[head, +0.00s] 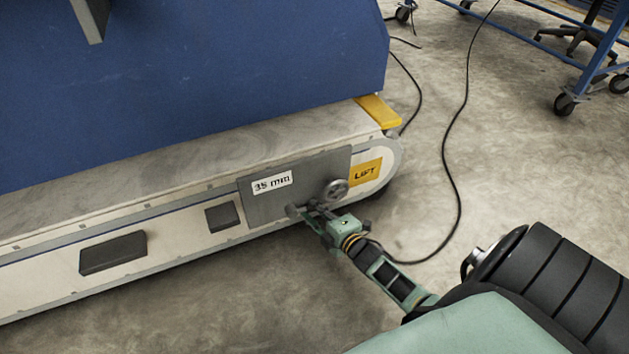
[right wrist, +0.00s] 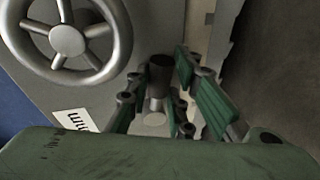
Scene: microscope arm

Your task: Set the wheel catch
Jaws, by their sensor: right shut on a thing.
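The spoked handwheel (head: 336,189) is on the grey plate of the long white machine base. It also shows large at the upper left of the right wrist view (right wrist: 67,40). The wheel catch, a small dark cylindrical knob on a pale stem (right wrist: 160,76), stands out from the plate beside the wheel. My right gripper (head: 309,208) is at the plate, below and left of the wheel in the head view. Its green-padded fingers (right wrist: 158,102) are shut on the catch, one on each side. The fingers partly hide the catch in the head view. My left gripper is out of view.
The grey plate (head: 262,211) carries a "35 mm" label (head: 272,183). A yellow "LIFT" label (head: 366,173) is to its right. A blue panel (head: 190,80) rises above the base.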

